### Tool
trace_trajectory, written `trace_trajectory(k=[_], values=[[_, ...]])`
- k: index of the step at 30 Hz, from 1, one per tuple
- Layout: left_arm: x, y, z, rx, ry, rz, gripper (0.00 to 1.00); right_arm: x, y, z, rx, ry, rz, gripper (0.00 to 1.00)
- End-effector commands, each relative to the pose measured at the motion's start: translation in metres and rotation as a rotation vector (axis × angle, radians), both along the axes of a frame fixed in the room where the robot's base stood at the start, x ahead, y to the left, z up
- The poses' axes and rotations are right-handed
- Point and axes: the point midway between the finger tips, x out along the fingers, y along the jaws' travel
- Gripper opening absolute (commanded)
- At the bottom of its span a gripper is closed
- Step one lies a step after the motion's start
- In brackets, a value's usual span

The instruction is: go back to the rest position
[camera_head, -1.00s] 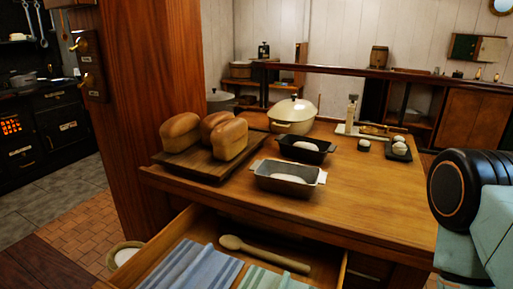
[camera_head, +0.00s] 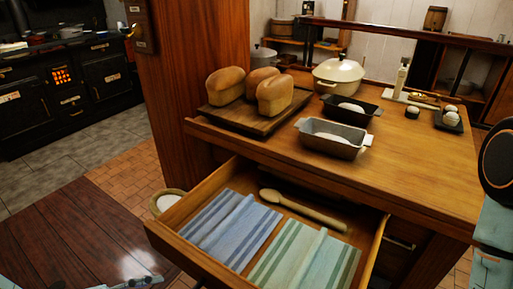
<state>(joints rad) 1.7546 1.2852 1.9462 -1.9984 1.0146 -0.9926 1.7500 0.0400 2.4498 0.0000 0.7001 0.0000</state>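Neither of my grippers shows in the head view. A teal and black part of my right arm stands at the right edge, beside the wooden counter (camera_head: 420,160). Small pale parts, perhaps of my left arm, show at the bottom left edge. The drawer (camera_head: 192,258) under the counter is pulled open. In it lie a blue striped cloth (camera_head: 232,228), a green striped cloth (camera_head: 305,262) and a wooden spoon (camera_head: 300,207).
A wooden post (camera_head: 195,70) stands left of the counter. The floor at left is open before the black stove (camera_head: 90,75).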

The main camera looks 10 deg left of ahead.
Motion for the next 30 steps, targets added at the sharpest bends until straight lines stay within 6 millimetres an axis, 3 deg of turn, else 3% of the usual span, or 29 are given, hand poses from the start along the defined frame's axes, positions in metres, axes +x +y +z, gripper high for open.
trace_trajectory(k=[7, 15, 23, 30], values=[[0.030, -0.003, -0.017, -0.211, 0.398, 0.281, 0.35, 0.000, 0.000, 0.000, 0.000, 0.000, 0.000, 0.40], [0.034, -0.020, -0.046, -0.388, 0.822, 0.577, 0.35, 0.000, 0.000, 0.000, 0.000, 0.000, 0.000, 0.40], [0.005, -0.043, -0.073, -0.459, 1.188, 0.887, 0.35, 0.000, 0.000, 0.000, 0.000, 0.000, 0.000, 0.40], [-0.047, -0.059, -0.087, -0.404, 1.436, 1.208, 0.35, 0.000, 0.000, 0.000, 0.000, 0.000, 0.000, 0.40]])
